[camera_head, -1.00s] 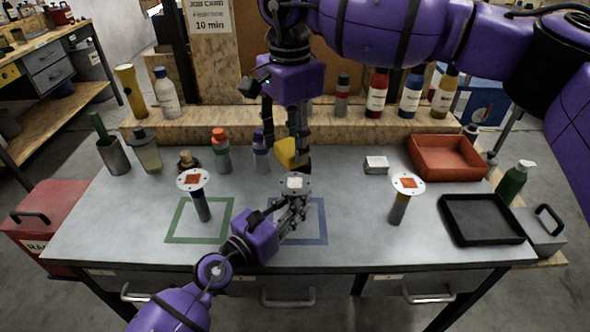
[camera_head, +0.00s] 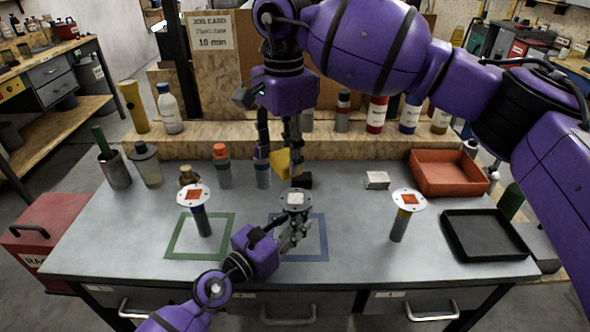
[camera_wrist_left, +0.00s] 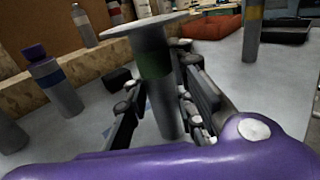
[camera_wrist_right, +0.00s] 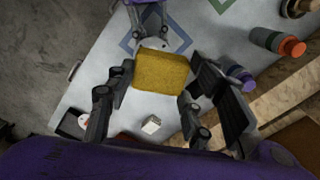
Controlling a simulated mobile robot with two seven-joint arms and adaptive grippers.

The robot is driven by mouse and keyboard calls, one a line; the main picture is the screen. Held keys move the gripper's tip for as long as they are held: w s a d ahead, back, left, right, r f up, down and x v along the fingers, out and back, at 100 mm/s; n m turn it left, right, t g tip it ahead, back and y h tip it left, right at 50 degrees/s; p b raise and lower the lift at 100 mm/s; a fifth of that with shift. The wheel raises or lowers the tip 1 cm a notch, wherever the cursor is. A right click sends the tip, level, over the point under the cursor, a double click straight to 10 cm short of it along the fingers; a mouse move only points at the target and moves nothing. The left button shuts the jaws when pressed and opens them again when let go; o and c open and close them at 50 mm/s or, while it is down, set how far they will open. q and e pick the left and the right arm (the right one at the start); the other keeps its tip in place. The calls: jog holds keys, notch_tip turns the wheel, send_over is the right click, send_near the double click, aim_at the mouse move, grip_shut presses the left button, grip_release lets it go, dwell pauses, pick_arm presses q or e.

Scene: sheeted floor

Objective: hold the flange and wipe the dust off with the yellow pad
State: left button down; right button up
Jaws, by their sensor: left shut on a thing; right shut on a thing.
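The held flange (camera_head: 296,197) is a grey disc on a stem with a pale patch on top. My left gripper (camera_head: 292,232) is shut on its stem, upright over the blue square outline. In the left wrist view the disc (camera_wrist_left: 145,25) and its dark green band (camera_wrist_left: 155,62) show between the fingers (camera_wrist_left: 158,105). My right gripper (camera_head: 283,172) points down and is shut on the yellow pad (camera_head: 281,164), just behind the flange and apart from it in the head view. In the right wrist view the pad (camera_wrist_right: 162,72) sits between the fingers (camera_wrist_right: 150,85) and partly hides the flange.
Two other flanges with orange patches stand on stems, one at the green outline (camera_head: 193,195) and one at right (camera_head: 409,200). A small white block (camera_head: 376,180), a red tray (camera_head: 448,173) and a black tray (camera_head: 485,236) lie right. Several bottles stand along the back.

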jog(key=shift+f, duration=3.5)
jog(key=shift+d+f, duration=0.15)
jog(key=shift+f, duration=0.5)
jog(key=shift+c, duration=0.4)
jog(key=shift+d, duration=1.9)
jog(key=shift+c, duration=0.7)
jog(key=a, duration=0.4)
jog(key=shift+a, duration=0.1)
jog(key=shift+r, duration=4.2)
